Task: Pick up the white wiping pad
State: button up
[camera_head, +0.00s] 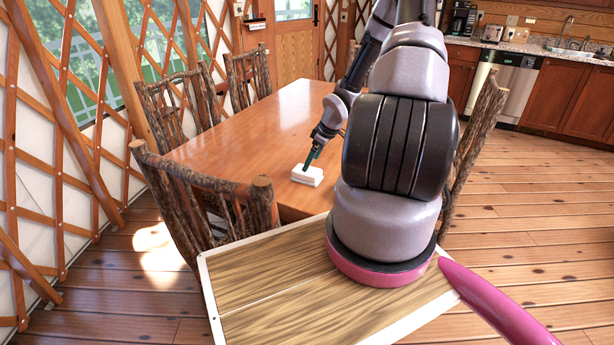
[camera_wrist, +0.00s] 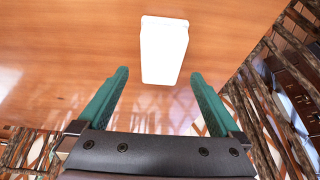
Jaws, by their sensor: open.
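The white wiping pad (camera_head: 307,175) is a small white block lying on the wooden table near its front edge. In the wrist view the pad (camera_wrist: 164,50) shows as a bright white rectangle ahead of the fingertips, between their lines. My gripper (camera_head: 310,158) is just above or beside the pad in the head view; I cannot tell whether it touches. In the wrist view its two green fingers (camera_wrist: 158,75) are spread apart with nothing between them.
The wooden table (camera_head: 240,125) is otherwise clear. Rough branch-wood chairs stand along its left side, with one chair (camera_head: 200,205) at the near left corner and another (camera_head: 478,130) at the right. A kitchen counter (camera_head: 560,55) is at the back right. Open plank floor lies to the right.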

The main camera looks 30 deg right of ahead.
jog(key=shift+x, duration=3.1)
jog(key=shift+s+f, duration=0.15)
jog(key=shift+f, duration=0.15)
jog(key=c, duration=1.3)
notch_tip(320, 180, up, 11)
jog(key=shift+f, duration=0.2)
jog(key=shift+c, duration=0.2)
